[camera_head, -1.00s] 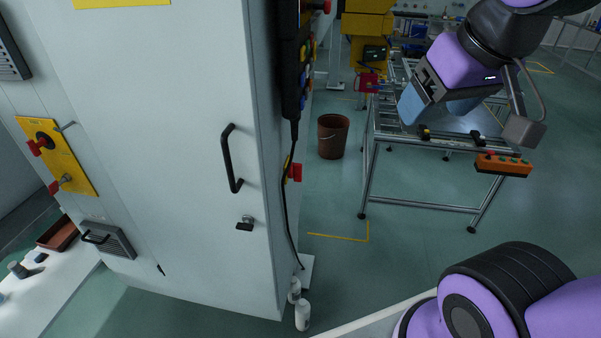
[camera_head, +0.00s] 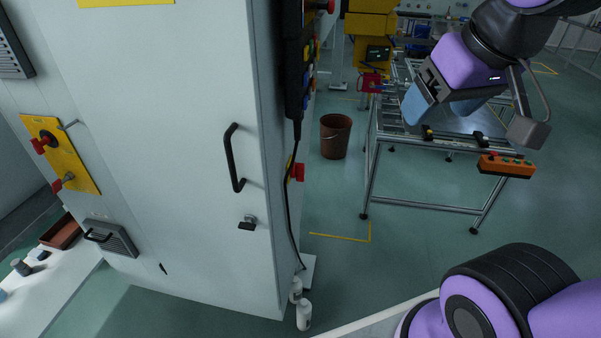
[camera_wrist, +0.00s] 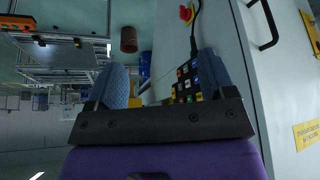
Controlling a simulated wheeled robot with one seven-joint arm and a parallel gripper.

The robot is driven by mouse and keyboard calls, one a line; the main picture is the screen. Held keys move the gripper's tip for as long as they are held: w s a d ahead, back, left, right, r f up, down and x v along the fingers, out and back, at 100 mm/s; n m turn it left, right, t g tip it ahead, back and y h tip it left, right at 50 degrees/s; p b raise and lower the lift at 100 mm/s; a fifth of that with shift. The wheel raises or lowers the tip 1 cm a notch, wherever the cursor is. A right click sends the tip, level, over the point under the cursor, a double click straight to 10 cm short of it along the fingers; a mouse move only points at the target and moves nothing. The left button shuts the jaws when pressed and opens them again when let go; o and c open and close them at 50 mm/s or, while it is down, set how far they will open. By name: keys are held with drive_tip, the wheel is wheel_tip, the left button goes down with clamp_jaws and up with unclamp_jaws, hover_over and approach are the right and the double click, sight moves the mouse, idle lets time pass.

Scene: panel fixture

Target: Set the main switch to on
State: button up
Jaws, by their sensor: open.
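The cabinet (camera_head: 190,190) fills the left of the head view. A yellow plate (camera_head: 75,165) on its front carries two red-handled switches, an upper one (camera_head: 43,143) and a lower one (camera_head: 62,182). Another red switch (camera_head: 297,172) on a yellow plate sits on the cabinet's right side; a red and yellow switch also shows at the top of the wrist view (camera_wrist: 187,13). I cannot tell which is the main switch, and no switch position is readable. My gripper (camera_head: 440,110) is open and empty, right of the cabinet and apart from every switch. Its fingers also show in the wrist view (camera_wrist: 163,78).
A black pendant with coloured buttons (camera_head: 295,75) hangs with its cable on the cabinet's side. A door handle (camera_head: 233,158) and a latch (camera_head: 247,223) stick out in front. A bucket (camera_head: 335,137) and a metal frame table (camera_head: 420,205) stand to the right, with floor between.

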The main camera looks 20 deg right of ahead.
drive_tip(key=shift+w, duration=0.1)
drive_tip(key=c, duration=0.6)
drive_tip(key=shift+w+a+f, duration=0.15)
drive_tip(key=shift+w+f, duration=0.05)
drive_tip(key=shift+w, duration=0.05)
drive_tip(key=w+a+f+m+g+y, duration=0.3)
drive_tip(key=w+f+m+g+y, duration=0.5)
drive_tip(key=w+f, duration=0.95)
drive_tip(key=m+t+y, duration=0.8)
drive_tip(key=m+t, duration=0.4)
drive_tip(key=m, duration=0.4)
approach(298, 172)
drive_tip(key=x, duration=0.7)
drive_tip(key=shift+w, duration=0.5)
